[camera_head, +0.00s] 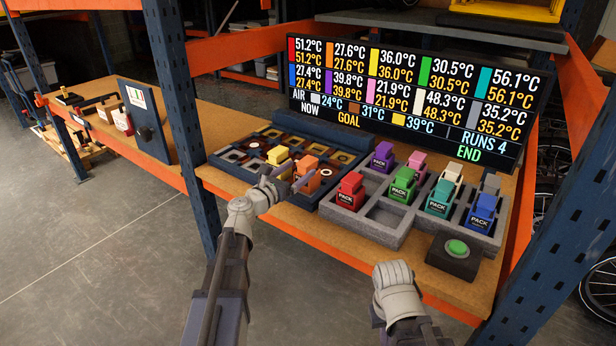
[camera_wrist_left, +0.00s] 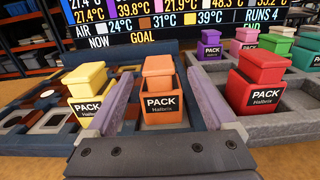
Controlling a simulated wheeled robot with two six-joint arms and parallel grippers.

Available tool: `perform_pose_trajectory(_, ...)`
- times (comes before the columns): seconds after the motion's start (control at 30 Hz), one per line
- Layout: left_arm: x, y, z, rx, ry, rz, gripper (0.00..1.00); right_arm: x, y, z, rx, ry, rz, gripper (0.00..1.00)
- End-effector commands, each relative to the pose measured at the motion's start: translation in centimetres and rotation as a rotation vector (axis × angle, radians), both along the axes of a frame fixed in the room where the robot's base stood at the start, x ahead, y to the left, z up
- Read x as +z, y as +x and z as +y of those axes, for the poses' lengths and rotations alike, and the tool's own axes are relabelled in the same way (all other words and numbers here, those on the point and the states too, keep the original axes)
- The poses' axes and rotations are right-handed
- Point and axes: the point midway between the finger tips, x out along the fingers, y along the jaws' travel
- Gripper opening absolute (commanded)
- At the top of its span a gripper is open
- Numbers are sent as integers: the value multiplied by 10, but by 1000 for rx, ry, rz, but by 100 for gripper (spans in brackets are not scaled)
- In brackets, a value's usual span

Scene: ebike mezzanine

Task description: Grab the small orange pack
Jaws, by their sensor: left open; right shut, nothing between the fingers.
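The small orange pack (camera_head: 308,176) stands upright in the dark blue tray (camera_head: 331,150), with a smaller orange block on top. It also shows in the left wrist view (camera_wrist_left: 160,80), with a black "PACK" label facing me. My left gripper (camera_head: 287,177) is open, and its two purple-grey fingers point at the orange pack from the near side. In the left wrist view the fingers (camera_wrist_left: 162,100) lie left and right of the pack, with no clear contact. My right gripper (camera_head: 392,274) is shut and empty, low in front of the shelf edge.
A yellow pack (camera_head: 279,157) stands left of the orange one. A grey tray (camera_head: 386,212) holds red (camera_head: 350,192), green (camera_head: 402,186), blue (camera_head: 482,214) and other packs. A green button box (camera_head: 455,254) is at the front right. The temperature display (camera_head: 415,95) stands behind.

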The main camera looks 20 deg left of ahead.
Motion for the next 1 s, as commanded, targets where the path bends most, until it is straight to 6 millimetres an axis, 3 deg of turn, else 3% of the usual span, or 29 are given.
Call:
perform_pose_trajectory(0.23,0,9,-2,0,1,0,88,1,0,0,0,0,0,0)
perform_pose_trajectory(0.53,2,49,-15,-1,1,0,88,2,0,0,0,0,0,0)
perform_pose_trajectory(0.8,2,51,-17,0,1,0,88,2,0,0,0,0,0,0)
perform_pose_trajectory(1.0,2,51,-17,0,1,0,65,2,0,0,0,0,0,0)
